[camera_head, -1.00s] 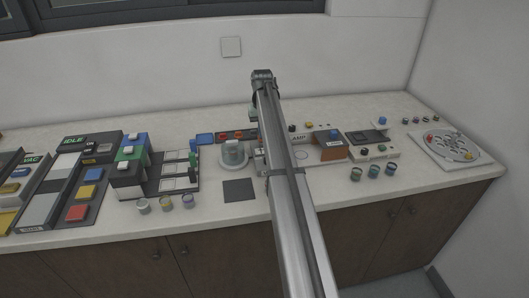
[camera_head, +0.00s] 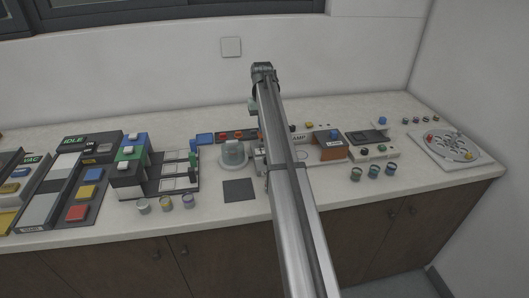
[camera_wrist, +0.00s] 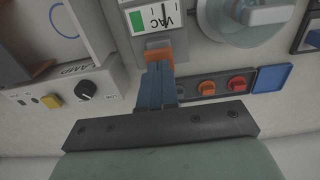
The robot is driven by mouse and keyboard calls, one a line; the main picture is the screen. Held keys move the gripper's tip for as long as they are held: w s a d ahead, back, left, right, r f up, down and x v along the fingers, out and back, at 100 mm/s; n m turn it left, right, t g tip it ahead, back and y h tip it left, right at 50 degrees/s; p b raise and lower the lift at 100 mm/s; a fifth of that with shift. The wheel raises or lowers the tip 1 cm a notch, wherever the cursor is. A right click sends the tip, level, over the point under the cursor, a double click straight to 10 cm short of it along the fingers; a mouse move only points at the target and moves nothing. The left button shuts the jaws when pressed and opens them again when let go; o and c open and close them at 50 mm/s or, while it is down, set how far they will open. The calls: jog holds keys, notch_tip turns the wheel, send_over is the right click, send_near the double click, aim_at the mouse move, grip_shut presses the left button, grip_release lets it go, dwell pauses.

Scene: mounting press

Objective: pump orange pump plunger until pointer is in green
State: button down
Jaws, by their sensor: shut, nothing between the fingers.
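The orange pump plunger (camera_wrist: 160,54) shows in the wrist view at the base of the VAC gauge. My gripper (camera_wrist: 157,68) is shut and empty, its blue-grey fingertips right at the plunger and overlapping it; I cannot tell if they touch. The VAC gauge (camera_wrist: 172,22) appears upside down, cut off by the top edge. Its green zone (camera_wrist: 138,22) is on the left of the white dial, and a dark thin pointer seems to stand right of it, outside the green. In the head view my arm hides the plunger and gripper.
Beside the plunger are an orange knob (camera_wrist: 208,86) and a red knob (camera_wrist: 238,82) on a dark strip, and a blue tray (camera_wrist: 272,78). A panel with a yellow button (camera_wrist: 51,101) and black knob (camera_wrist: 86,91) lies left. A grey round device (camera_head: 233,152) stands close by.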

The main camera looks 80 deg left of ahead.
jog(key=shift+f, duration=0.25)
jog(key=shift+f, duration=1.3)
jog(key=shift+r, duration=1.55)
jog(key=shift+f, duration=0.15)
jog(key=shift+f, duration=1.4)
jog(key=shift+r, duration=1.9)
